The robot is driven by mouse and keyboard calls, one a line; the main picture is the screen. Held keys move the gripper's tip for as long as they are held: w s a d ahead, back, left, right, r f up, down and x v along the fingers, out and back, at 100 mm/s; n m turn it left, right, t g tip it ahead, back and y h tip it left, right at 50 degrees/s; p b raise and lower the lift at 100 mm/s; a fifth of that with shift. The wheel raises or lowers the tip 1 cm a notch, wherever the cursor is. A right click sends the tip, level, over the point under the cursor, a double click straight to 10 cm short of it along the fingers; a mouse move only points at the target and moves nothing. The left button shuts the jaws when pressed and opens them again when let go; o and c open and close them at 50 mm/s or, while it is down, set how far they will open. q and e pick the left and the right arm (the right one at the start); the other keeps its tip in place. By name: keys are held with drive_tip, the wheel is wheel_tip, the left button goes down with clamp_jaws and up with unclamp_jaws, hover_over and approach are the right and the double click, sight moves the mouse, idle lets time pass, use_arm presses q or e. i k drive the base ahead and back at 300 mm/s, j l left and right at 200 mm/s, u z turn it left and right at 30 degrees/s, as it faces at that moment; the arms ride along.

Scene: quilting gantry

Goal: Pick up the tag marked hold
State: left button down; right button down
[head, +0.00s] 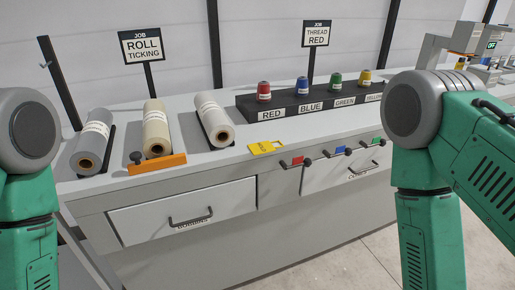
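A flat yellow tag (262,148) lies at the front edge of the grey worktop (185,182), a little right of the rolls. It has dark lettering too small for me to read for certain, and a pale patch at its right end. My two green arms show at the left and right edges of the view, bent downward. Both grippers are below the frame and out of view. Nothing is seen touching the tag.
Three fabric rolls (157,128) lie left of the tag, one behind an orange stop (157,164). Colored thread spools (303,87) stand on a dark rack (325,103). Black levers (299,161) with colored labels line the front edge right of the tag. Drawers (183,211) are shut below.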

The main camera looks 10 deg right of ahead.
sight(261, 147)
drive_tip(key=u, duration=1)
drive_tip(key=l+u, duration=0.35)
drive_tip(key=k+l+u, duration=0.1)
drive_tip(key=l+u, duration=0.2)
drive_tip(key=k+l+u, duration=0.15)
drive_tip(key=l+u, duration=0.2)
drive_tip(key=k+l+u, duration=0.15)
drive_tip(key=l+u, duration=0.2)
drive_tip(key=k+l+u, duration=0.2)
drive_tip(key=l+u, duration=0.15)
